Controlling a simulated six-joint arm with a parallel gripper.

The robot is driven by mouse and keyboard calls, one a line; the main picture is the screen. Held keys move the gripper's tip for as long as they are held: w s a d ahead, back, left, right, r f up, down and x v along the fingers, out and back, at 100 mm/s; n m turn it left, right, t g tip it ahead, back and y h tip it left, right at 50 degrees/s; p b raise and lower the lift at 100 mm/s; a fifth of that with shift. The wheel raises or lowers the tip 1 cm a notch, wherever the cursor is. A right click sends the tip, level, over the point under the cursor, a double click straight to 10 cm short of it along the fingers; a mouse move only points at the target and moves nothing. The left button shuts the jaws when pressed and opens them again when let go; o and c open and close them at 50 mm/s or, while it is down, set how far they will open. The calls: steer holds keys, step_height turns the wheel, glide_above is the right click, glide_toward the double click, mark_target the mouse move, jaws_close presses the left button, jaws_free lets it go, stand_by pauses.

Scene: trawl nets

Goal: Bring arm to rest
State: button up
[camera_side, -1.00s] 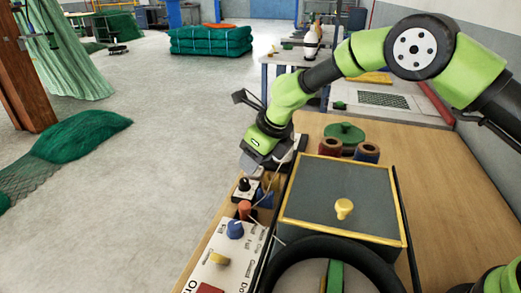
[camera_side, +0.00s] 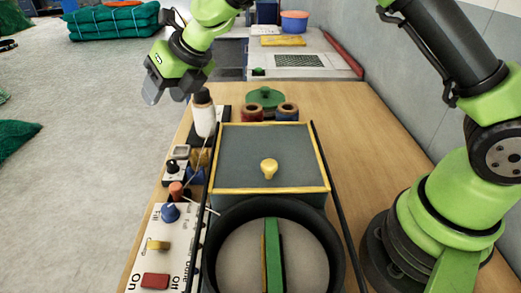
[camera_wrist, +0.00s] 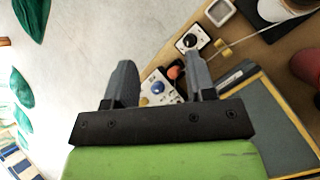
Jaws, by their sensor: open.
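My gripper (camera_side: 153,92) is at the upper left in the side view, raised past the left edge of the wooden table (camera_side: 350,130). In the wrist view my gripper (camera_wrist: 160,80) shows two grey fingers spread apart with nothing between them. Beyond the fingers, lower down, lie the control panel (camera_wrist: 158,92) with its blue knob and the table edge. The gripper appears clear of everything on the table.
A grey box (camera_side: 285,150) with yellow edges and a yellow knob stands mid-table, behind a black ring (camera_side: 335,235). A white bottle (camera_side: 204,120) with a dark cap and a control panel (camera_side: 150,220) line the left edge. Table space right of the box is bare.

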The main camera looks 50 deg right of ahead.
steer(key=d+r+m+t, duration=0.35)
steer(key=r+m, duration=0.45)
steer(key=r, duration=0.3)
steer(key=s+d+r+m+t+h, duration=0.3)
steer(key=s+d+r+m+h, duration=0.2)
steer(key=s+d+r+m, duration=0.6)
steer(key=s+d+f+m+g+h, duration=0.1)
steer(key=s+f+m+g, duration=0.15)
steer(key=s+m, duration=0.35)
steer(key=s+d+f+m+g, duration=0.1)
steer(key=s+f+m, duration=0.2)
steer(key=m, duration=0.5)
steer(key=s+a+f+m+g+y, duration=0.1)
steer(key=s+a+f+m+y, duration=0.1)
steer(key=s+m, duration=0.2)
steer(key=s+a+f+m+g+y, duration=0.1)
steer(key=s+a+f+m, duration=0.1)
steer(key=s, duration=0.5)
steer(key=shift+a+f+m+y, duration=0.35)
steer(key=shift+f+m, duration=0.25)
steer(key=shift+m, duration=0.3)
steer(key=shift+s+d, duration=0.1)
